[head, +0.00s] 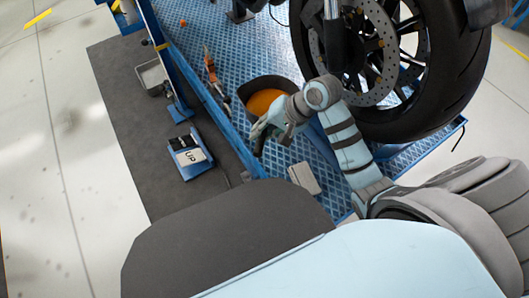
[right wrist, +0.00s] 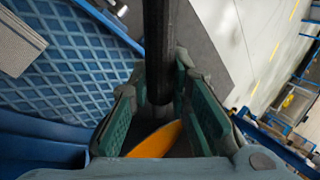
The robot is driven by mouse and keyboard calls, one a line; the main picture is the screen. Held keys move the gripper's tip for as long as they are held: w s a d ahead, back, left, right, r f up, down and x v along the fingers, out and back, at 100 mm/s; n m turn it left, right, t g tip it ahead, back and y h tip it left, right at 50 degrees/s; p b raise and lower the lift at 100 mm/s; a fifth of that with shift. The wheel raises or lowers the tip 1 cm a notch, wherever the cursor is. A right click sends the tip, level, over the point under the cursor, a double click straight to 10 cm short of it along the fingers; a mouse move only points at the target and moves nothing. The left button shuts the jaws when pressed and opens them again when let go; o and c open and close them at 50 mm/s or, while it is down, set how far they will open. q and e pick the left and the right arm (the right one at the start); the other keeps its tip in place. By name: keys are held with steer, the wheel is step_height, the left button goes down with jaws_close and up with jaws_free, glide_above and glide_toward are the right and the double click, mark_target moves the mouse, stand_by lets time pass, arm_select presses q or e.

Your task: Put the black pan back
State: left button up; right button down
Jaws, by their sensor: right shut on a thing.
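The black pan (head: 256,85), with an orange surface inside it, is at the blue deck's left part, beside the motorcycle wheel; I cannot tell whether it touches the deck. My right gripper (head: 264,130) is at the pan's near side, shut on its dark handle (head: 259,146). In the right wrist view the handle (right wrist: 160,45) runs between the fingers of my right gripper (right wrist: 160,95), and a bit of the pan's orange inside (right wrist: 157,141) shows below. My right forearm hides part of the pan. My left gripper is not in view.
A motorcycle wheel (head: 436,112) stands close right of the pan on the blue lift deck (head: 232,47). An orange and grey tool (head: 211,70) and a pale block (head: 304,178) lie on the deck. A grey tray (head: 153,76) and blue pedal unit (head: 190,157) are on the dark mat.

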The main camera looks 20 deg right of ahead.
step_height(320, 180, down, 12)
steer(key=b, duration=0.3)
steer(key=shift+s, duration=0.1)
steer(key=shift+r, duration=0.1)
steer(key=c, duration=1.5)
jaws_free()
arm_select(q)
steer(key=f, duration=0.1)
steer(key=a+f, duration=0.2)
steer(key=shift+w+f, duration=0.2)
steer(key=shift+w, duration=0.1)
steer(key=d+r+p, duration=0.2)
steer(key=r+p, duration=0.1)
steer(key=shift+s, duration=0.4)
arm_select(e)
steer(key=v, duration=1.2)
